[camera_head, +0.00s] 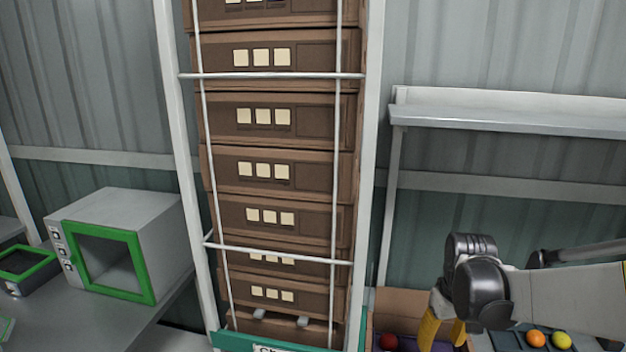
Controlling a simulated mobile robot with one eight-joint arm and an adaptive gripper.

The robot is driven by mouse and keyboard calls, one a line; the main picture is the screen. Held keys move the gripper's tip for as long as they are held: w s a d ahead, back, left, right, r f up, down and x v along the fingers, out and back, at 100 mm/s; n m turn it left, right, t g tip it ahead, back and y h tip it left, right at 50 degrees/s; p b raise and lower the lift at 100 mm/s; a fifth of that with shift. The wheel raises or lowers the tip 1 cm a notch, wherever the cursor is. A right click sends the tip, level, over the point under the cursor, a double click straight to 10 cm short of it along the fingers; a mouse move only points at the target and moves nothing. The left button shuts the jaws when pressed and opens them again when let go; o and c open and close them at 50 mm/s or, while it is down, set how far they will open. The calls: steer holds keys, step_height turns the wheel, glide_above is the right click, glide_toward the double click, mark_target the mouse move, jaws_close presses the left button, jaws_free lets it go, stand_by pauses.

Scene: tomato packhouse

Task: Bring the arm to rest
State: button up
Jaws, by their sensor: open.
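My arm comes in from the right edge at the lower right. My gripper (444,334) points down at its end, with yellow fingers. The fingers are apart and I see nothing held between them. Their lowest part is near the bottom edge of the picture, in front of an open cardboard box (402,301). I cannot tell how high the fingers are above the box.
A red round fruit (388,342) is in the box. An orange fruit (536,338) and a yellow fruit (561,340) lie in a dark tray beyond my arm. A tall rack of stacked brown crates (310,171) stands in the middle. A green-framed grey cabinet (150,225) is left.

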steer(key=s+a+r+m+t, duration=0.1)
steer(key=s+a+r+t, duration=0.2)
steer(key=s, duration=0.4)
steer(key=s+a+r+t, duration=0.3)
steer(key=s+a+r, duration=0.2)
steer(key=s, duration=0.3)
steer(key=shift+s+a+r+m, duration=0.15)
steer(key=shift+a+r+m, duration=0.2)
steer(key=shift+r, duration=0.5)
